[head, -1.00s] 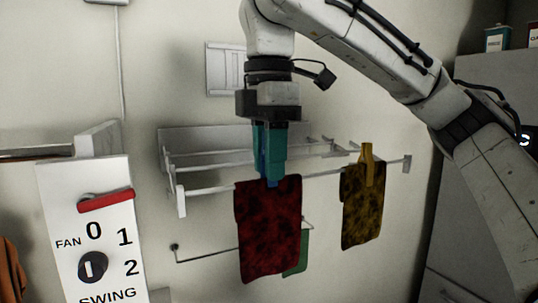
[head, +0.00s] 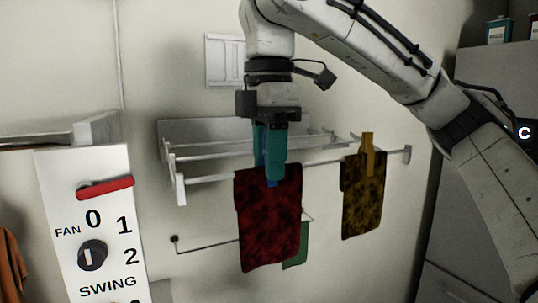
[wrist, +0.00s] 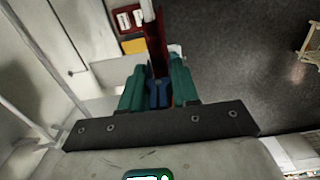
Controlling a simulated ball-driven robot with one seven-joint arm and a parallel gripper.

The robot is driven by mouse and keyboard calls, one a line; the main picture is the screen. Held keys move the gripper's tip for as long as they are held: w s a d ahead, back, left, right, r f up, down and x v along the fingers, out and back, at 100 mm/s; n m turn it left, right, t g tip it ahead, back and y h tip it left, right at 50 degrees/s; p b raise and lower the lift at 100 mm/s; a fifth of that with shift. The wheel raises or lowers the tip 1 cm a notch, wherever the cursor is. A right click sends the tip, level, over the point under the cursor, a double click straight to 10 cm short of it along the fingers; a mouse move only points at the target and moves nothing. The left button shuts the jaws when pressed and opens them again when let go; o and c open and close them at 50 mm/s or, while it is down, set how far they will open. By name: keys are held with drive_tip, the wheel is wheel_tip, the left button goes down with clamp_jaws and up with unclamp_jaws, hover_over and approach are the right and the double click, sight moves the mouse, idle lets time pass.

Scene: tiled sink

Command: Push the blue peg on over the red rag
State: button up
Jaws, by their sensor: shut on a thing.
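The red rag (head: 268,225) hangs over the front rail of the wall rack, dark and blotchy. My gripper (head: 270,172), with teal fingers, points down at the rag's top edge and is shut on the blue peg (head: 272,184). Only the peg's lower tip shows below the fingers in the head view, overlapping the upper part of the rag. In the wrist view the blue peg (wrist: 158,95) stands between the fingers, in line with the rag (wrist: 153,42) seen edge-on. The fingers hide how far the peg straddles the rail.
A yellow-brown rag (head: 362,205) hangs to the right under a yellow peg (head: 367,155). A green cloth (head: 295,252) hangs lower, partly behind the red rag. A fan switch panel (head: 92,225) stands at the left. The rail (head: 325,163) is bare between the two rags.

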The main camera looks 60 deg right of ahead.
drive_tip(key=shift+f, duration=0.6)
drive_tip(key=o, duration=1.1)
drive_tip(key=shift+r, duration=0.1)
wheel_tip(320, 180, up, 3)
drive_tip(key=p, duration=0.2)
drive_tip(key=shift+f+p, duration=0.2)
drive_tip(key=shift+p, duration=0.2)
drive_tip(key=shift+r, duration=2.15)
